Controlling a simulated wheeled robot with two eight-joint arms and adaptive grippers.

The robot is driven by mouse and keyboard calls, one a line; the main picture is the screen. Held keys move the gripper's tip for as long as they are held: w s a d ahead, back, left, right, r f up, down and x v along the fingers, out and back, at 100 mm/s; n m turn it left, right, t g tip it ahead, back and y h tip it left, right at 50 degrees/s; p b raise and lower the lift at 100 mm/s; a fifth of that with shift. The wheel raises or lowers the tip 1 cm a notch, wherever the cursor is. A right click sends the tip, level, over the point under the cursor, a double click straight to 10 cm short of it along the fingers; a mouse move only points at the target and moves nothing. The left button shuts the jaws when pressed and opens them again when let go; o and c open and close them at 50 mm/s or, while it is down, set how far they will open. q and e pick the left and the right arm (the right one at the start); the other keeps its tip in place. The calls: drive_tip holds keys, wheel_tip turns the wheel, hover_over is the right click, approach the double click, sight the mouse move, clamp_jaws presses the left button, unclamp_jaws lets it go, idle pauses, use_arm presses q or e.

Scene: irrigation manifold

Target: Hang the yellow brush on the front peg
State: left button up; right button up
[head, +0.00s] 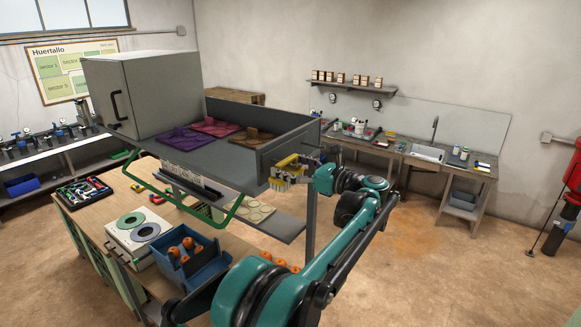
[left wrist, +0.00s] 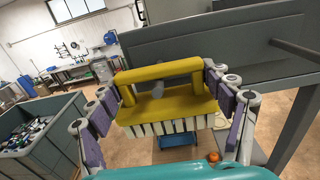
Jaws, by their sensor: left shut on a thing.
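The yellow brush (left wrist: 168,104) has a loop handle, a block and pale bristles pointing down. My left gripper (left wrist: 165,110) is shut on it, with purple-padded fingers at its two ends. In the head view the brush (head: 287,172) and left gripper (head: 298,168) are beside the grey shelf unit's end panel (head: 285,146). A short grey peg-like piece (left wrist: 158,90) shows in the handle opening in the left wrist view; I cannot tell whether it passes through the loop. Another grey rod (left wrist: 296,49) sticks out of the panel further right. My right gripper is not in view.
Purple, red and brown mats (head: 216,127) lie on the shelf unit's tray. A green rail (head: 190,206) runs along its front. Below, a workbench (head: 92,212) holds a blue bin (head: 190,262) with orange parts. Open floor lies to the right.

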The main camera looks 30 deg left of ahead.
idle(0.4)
use_arm(q)
drive_tip(key=o, duration=1.3)
drive_tip(key=shift+o, duration=0.2)
drive_tip(key=shift+d, duration=0.1)
